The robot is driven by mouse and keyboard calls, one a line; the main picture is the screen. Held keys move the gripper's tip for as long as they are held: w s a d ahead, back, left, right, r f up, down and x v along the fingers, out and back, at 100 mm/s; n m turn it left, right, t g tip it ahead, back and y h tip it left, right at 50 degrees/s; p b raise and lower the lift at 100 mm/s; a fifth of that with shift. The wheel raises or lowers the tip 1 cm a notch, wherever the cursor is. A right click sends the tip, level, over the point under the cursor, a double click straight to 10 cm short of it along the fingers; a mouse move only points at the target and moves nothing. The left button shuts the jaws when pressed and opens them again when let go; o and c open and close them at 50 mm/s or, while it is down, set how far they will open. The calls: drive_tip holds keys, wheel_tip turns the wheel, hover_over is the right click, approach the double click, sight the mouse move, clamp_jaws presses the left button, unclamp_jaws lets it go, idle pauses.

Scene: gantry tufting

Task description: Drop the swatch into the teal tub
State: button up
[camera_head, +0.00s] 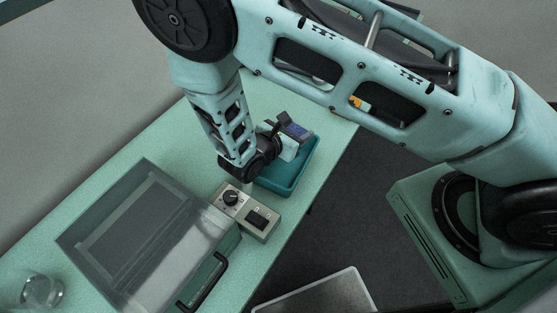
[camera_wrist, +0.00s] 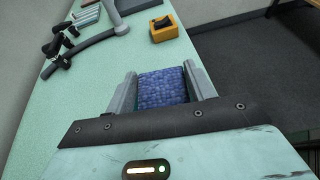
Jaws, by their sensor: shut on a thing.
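The swatch (camera_wrist: 162,88) is a blue, nubbly textured piece held between the two grey fingers of my gripper (camera_wrist: 161,76) in the wrist view. In the head view the swatch (camera_head: 296,131) shows as a small blue-purple patch at my gripper (camera_head: 291,139). The teal tub (camera_head: 291,186) stands on the bench near its right edge. In the head view my gripper and the swatch appear over the tub's far part, and my wrist hides some of it. I cannot tell their height above it.
A machine with a clear cover (camera_head: 135,235) and a black handle (camera_head: 204,284) stands left of the tub. Its control box (camera_head: 245,211) with knob and switch is close by. An orange box (camera_wrist: 166,28) and several tools (camera_wrist: 84,42) lie farther along the bench.

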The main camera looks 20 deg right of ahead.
drive_tip(key=shift+f+b, duration=1.65)
drive_tip(key=shift+f, duration=1.1)
drive_tip(key=o, duration=1)
drive_tip(key=shift+o, duration=0.2)
drive_tip(key=b+v, duration=0.6)
drive_tip(key=v, duration=1.1)
drive_tip(key=shift+r, duration=0.25)
drive_tip(key=shift+s+a, duration=0.1)
